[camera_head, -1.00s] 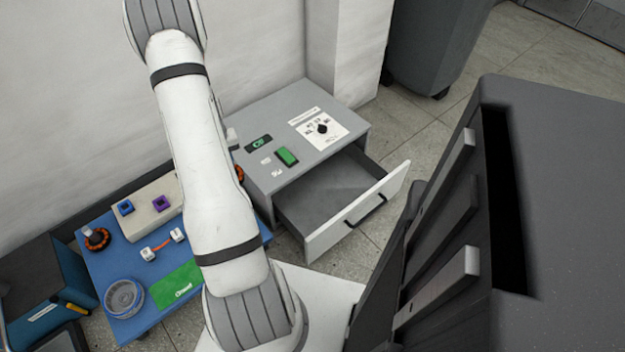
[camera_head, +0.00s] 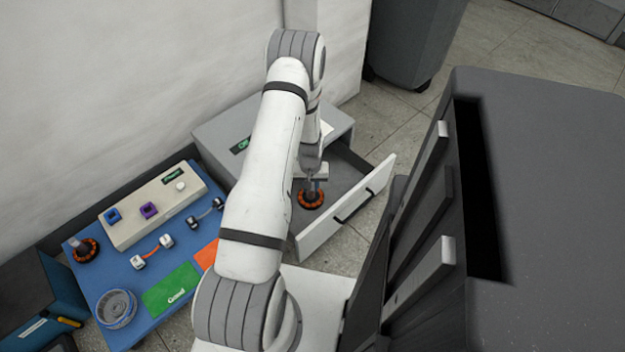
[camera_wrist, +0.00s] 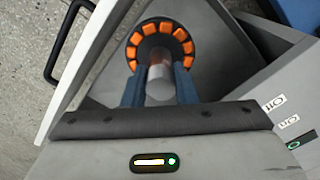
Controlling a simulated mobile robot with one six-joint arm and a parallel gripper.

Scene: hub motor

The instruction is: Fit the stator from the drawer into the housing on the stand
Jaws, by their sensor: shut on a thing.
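The stator (camera_head: 311,199), a dark ring with orange coils around it and a metal shaft, is over the open drawer (camera_head: 348,178) in the head view. I cannot tell whether it touches the drawer floor. My gripper (camera_head: 311,184) is above it, shut on its shaft. In the wrist view the stator (camera_wrist: 160,42) is beyond the fingers, and the blue fingers of my gripper (camera_wrist: 159,82) are on both sides of the shaft. A round, hollow grey part that looks like the housing (camera_head: 116,308) is on the blue surface at lower left.
A second orange-ringed part (camera_head: 84,250) is on the blue surface (camera_head: 135,268). Near it are a beige block (camera_head: 150,208), a green card (camera_head: 172,290) and an orange card (camera_head: 207,254). The drawer front (camera_head: 345,212) sticks out. A dark cabinet (camera_head: 540,200) fills the right.

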